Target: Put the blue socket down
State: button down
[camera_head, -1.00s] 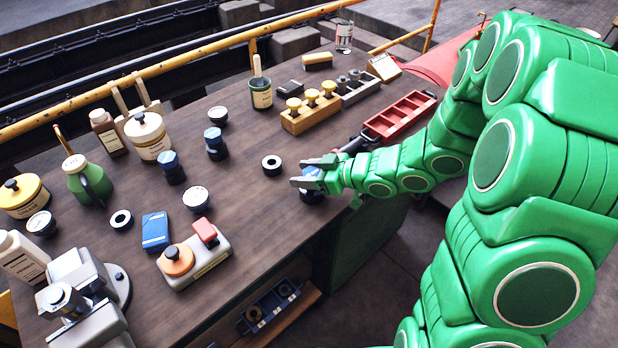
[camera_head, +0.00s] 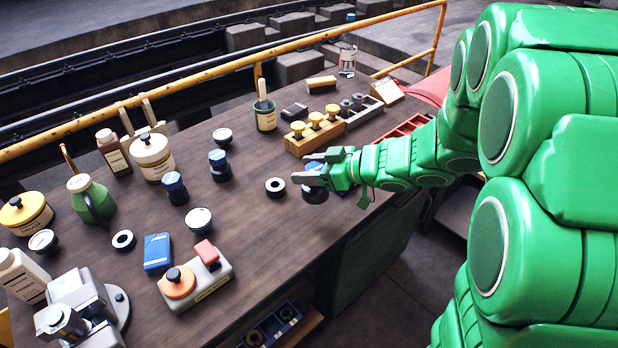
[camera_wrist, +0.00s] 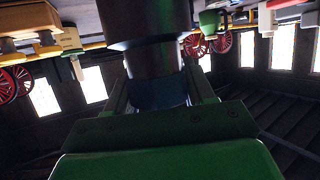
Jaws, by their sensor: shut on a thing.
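My gripper (camera_head: 318,170) is shut on a blue socket. In the head view the socket's dark lower part (camera_head: 315,194) shows below the fingers, near the bench's right edge; the fingers hide most of its blue part. In the wrist view, the blue band (camera_wrist: 158,93) sits between the fingers, with the wide black part (camera_wrist: 148,25) beyond it. The socket looks upright. I cannot tell whether it touches the bench (camera_head: 270,225). Two similar blue-topped pieces stand farther left, one nearer (camera_head: 174,189) and one farther back (camera_head: 219,166).
Behind are a wooden block with yellow knobs (camera_head: 314,132) and a red tray (camera_head: 405,128), partly hidden by my arm. A blue box (camera_head: 157,253) and a grey device (camera_head: 202,275) stand front left. Bare bench lies between.

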jog(key=shift+w+r, duration=0.1)
jog(key=shift+r, duration=0.3)
jog(key=shift+w+a+r, duration=0.1)
jog(key=shift+w+a, duration=0.15)
jog(key=shift+w, duration=0.05)
jog(key=w+a+r+m+t+h, duration=0.2)
jog(key=w+a+r+m+t, duration=0.15)
jog(key=w+a, duration=0.85)
jog(key=shift+t, duration=0.25)
jog(key=shift+w+a+f, duration=0.7)
jog(key=shift+w+f, duration=1.5)
jog(key=shift+w+a+f, duration=0.7)
jog(key=shift+w+f, duration=1.45)
jog(key=shift+f, duration=0.1)
jog(key=shift+w+a+f, duration=0.7)
jog(key=shift+w+f, duration=1.5)
jog(key=shift+c, duration=2)
grip_release()
jog(key=shift+f, duration=0.15)
